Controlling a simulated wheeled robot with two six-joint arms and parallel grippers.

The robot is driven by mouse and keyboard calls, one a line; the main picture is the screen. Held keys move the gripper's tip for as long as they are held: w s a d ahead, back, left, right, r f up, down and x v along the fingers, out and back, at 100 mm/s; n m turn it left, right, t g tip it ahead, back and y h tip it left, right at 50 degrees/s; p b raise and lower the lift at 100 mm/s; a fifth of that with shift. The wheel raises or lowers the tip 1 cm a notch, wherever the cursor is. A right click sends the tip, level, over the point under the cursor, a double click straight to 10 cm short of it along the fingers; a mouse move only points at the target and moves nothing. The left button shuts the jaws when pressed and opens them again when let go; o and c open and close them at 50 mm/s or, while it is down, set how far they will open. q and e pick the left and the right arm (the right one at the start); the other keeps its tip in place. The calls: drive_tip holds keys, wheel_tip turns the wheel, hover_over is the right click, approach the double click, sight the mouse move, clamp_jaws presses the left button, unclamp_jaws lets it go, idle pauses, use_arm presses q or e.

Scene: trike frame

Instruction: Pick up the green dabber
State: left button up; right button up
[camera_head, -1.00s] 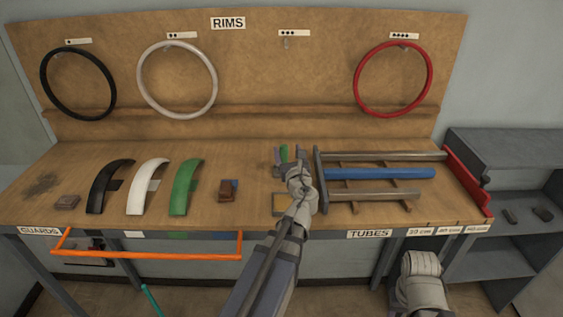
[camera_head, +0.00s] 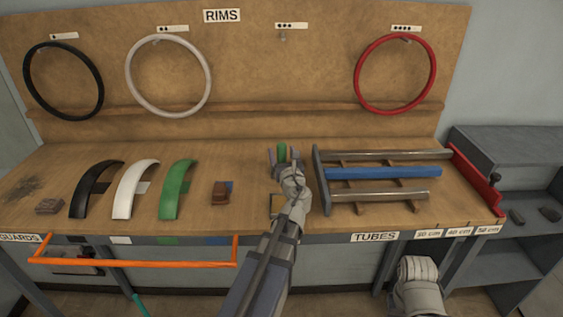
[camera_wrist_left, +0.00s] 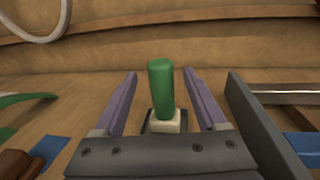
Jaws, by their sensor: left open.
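The green dabber (camera_head: 282,151) stands upright on the bench, left of the tube rack. In the left wrist view the dabber (camera_wrist_left: 161,88) has a rounded green top and a pale lower part over a dark base. My left gripper (camera_head: 283,157) is open, its two purple fingers on either side of the dabber. In the wrist view my left gripper (camera_wrist_left: 160,76) shows gaps between both fingers and the dabber. The dabber's lowest part is partly hidden by the gripper body.
The tube rack (camera_head: 318,180) with a blue tube (camera_head: 380,173) stands close to the right of my left gripper. A brown block (camera_head: 220,192) and a green guard (camera_head: 176,190) lie to the left. An orange bar (camera_head: 135,263) runs along the bench front.

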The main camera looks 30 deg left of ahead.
use_arm(q)
drive_tip(key=shift+x, duration=2.75)
drive_tip(key=shift+d, duration=0.15)
drive_tip(key=shift+r, duration=0.1)
drive_tip(key=shift+c, duration=0.4)
clamp_jaws()
